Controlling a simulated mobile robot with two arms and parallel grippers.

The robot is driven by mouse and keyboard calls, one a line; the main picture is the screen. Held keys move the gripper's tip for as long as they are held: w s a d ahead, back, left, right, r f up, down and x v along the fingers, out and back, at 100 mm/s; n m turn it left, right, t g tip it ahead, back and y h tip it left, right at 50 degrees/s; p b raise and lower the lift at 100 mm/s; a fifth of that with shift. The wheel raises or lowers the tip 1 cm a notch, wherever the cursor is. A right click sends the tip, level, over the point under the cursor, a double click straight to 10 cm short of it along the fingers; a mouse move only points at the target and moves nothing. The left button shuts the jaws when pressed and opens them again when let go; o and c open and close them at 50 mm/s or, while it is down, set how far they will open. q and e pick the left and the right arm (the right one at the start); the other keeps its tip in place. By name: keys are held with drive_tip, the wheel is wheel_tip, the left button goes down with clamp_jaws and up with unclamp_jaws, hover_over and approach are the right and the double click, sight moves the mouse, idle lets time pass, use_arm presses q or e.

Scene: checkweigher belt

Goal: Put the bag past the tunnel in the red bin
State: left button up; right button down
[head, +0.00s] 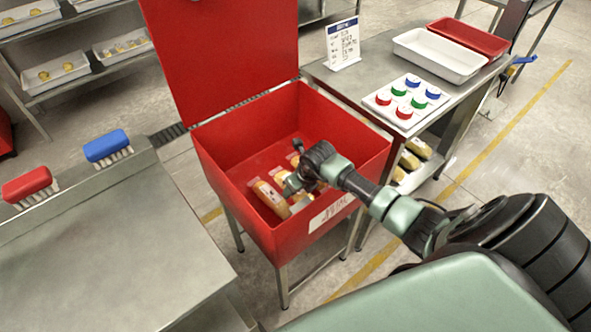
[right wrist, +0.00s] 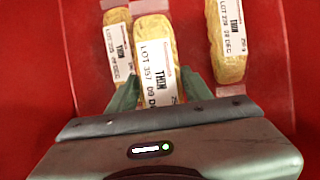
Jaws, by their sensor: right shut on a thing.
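The red bin (head: 225,150) stands open with its lid raised. My right gripper (head: 292,184) reaches down inside it. In the right wrist view my right gripper (right wrist: 160,90) is shut on the middle bag (right wrist: 153,62), a yellow pack with a white label, one finger on each side. Another bag (right wrist: 118,48) lies close to its left and a third bag (right wrist: 229,40) lies to its right, both on the red floor. In the head view a bag (head: 268,196) shows left of the gripper; the gripper partly hides the others. I cannot tell whether the held bag touches the floor.
A steel table (head: 110,255) with a red brush (head: 28,184) and a blue brush (head: 106,147) stands left. A steel bench right of the bin carries a sign (head: 343,43), a tray of coloured caps (head: 381,99), a white tray (head: 440,56) and a red tray (head: 490,43).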

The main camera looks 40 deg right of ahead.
drive_tip(key=shift+f, duration=0.1)
drive_tip(key=shift+f+b, duration=0.5)
drive_tip(key=shift+b, duration=0.05)
drive_tip(key=c, duration=0.6)
unclamp_jaws()
drive_tip(key=shift+c, duration=0.2)
drive_tip(key=shift+r+p, duration=0.35)
drive_tip(key=shift+p, duration=0.05)
drive_tip(key=shift+r+p, duration=0.45)
drive_tip(key=shift+r, duration=0.15)
drive_tip(key=v, duration=1.1)
drive_tip(key=shift+s+r+b, duration=0.2)
drive_tip(key=shift+b, duration=0.2)
